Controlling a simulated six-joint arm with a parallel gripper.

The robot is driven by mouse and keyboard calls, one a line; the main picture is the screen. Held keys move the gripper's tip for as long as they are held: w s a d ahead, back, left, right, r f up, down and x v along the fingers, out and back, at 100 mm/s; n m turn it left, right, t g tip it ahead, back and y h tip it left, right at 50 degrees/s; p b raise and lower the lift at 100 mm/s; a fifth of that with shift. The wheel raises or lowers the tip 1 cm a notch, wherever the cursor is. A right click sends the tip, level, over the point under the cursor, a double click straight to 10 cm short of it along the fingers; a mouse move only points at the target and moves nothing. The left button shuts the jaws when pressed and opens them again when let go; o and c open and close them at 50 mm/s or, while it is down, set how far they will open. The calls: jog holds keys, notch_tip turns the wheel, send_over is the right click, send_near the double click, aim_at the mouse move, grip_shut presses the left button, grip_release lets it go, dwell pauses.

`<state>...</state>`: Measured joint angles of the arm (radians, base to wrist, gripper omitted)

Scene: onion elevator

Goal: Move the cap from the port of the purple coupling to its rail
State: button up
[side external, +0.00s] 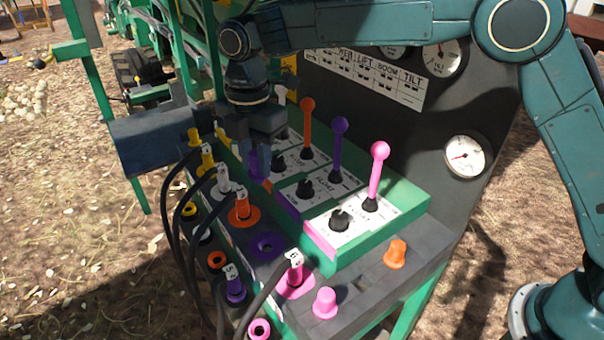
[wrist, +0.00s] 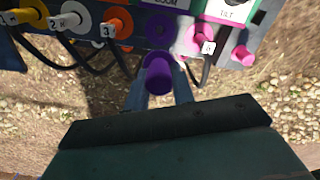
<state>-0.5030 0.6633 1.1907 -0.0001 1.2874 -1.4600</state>
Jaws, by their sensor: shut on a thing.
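My gripper (wrist: 160,88) is shut on a purple cap (wrist: 157,74), which sits between its two fingers in the wrist view. In the side view my gripper (side external: 258,165) is above the back left of the panel, and some purple shows at its fingers. The purple port (side external: 265,245) is an uncovered ring with a dark hole, apart from the cap. The purple ring also shows in the wrist view (wrist: 160,27). A purple hose plug (side external: 235,290) labelled 5 sits lower on the front. The rail (side external: 362,285) is the grey ledge at the right.
An orange cap (side external: 395,253) and a pink cap (side external: 325,303) stand on the grey ledge, with bare surface between them. Orange, purple and pink levers (side external: 378,175) rise from the panel. Black hoses (side external: 178,230) hang at the front left. Gauges (side external: 464,156) are on the back board.

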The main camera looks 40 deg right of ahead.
dwell(0.7)
jog(key=shift+s+d+f+n, duration=0.1)
jog(key=shift+s+n, duration=0.15)
jog(key=shift+s, duration=0.1)
jog(key=shift+s+d+f+n, duration=0.1)
jog(key=shift+s+n, duration=0.15)
jog(key=shift+s, duration=0.1)
jog(key=s+d+f+n, duration=0.3)
jog(key=s+d+n, duration=0.1)
jog(key=s, duration=0.6)
jog(key=s+d+f+n, duration=0.3)
jog(key=s+d+n, duration=0.1)
jog(key=s+n, duration=0.3)
jog(key=s, duration=0.2)
jog(key=shift+s, duration=0.4)
jog(key=shift+f, duration=0.3)
send_over(362, 290)
jog(key=shift+f, duration=2.85)
jog(key=shift+f, duration=1.15)
